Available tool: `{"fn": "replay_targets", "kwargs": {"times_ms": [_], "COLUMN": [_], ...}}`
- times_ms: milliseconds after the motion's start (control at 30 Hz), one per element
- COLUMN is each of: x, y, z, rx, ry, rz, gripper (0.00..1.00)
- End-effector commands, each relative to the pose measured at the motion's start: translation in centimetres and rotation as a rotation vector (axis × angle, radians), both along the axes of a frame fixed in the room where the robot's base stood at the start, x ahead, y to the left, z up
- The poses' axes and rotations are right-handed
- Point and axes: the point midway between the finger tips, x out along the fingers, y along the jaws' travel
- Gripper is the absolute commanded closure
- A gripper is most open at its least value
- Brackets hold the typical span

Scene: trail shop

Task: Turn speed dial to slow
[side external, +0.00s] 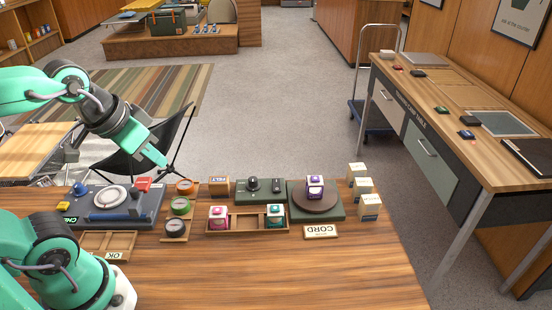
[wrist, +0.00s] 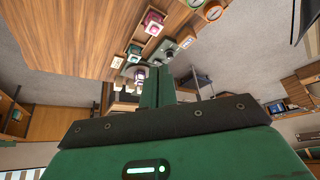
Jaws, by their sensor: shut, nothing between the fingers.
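A dark green control box (side external: 261,190) with two black knobs stands at the back of the wooden table. One knob (side external: 253,184) is on its left and another (side external: 277,184) on its right; I cannot read any marks or tell which is the speed dial. The box also shows in the wrist view (wrist: 165,50), upside down and small. To its right is a turntable (side external: 318,203) with a purple-and-white spool block (side external: 315,188) on it. My gripper (side external: 163,165) is shut and empty, raised above the left part of the table, well left of the box and touching nothing.
Between gripper and box stand round gauges (side external: 180,206) on a wooden strip and a small BELT box (side external: 218,186). A wooden tray (side external: 247,222) with pink and teal blocks lies in front of the control box. White boxes (side external: 362,190) stand right. The front table is clear.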

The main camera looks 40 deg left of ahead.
Motion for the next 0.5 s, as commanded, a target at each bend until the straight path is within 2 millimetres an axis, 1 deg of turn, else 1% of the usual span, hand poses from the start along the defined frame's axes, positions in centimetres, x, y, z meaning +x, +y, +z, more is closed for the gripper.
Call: {"fn": "replay_targets", "kwargs": {"times_ms": [33,167,200,233,367,500], "x": [0.0,0.2,0.3,0.5,1.5,3.2], "y": [0.0,0.0,0.0,0.0,0.1,0.1], "z": [0.0,0.1,0.1,0.1,0.3,0.5], "rx": [0.0,-0.004,-0.006,-0.008,-0.024,-0.052], "ry": [0.0,0.004,0.006,0.009,0.03,0.063], "rz": [0.0,0.007,0.011,0.016,0.049,0.107], "gripper": [0.9,0.65,0.57,0.54,0.54,0.54]}}
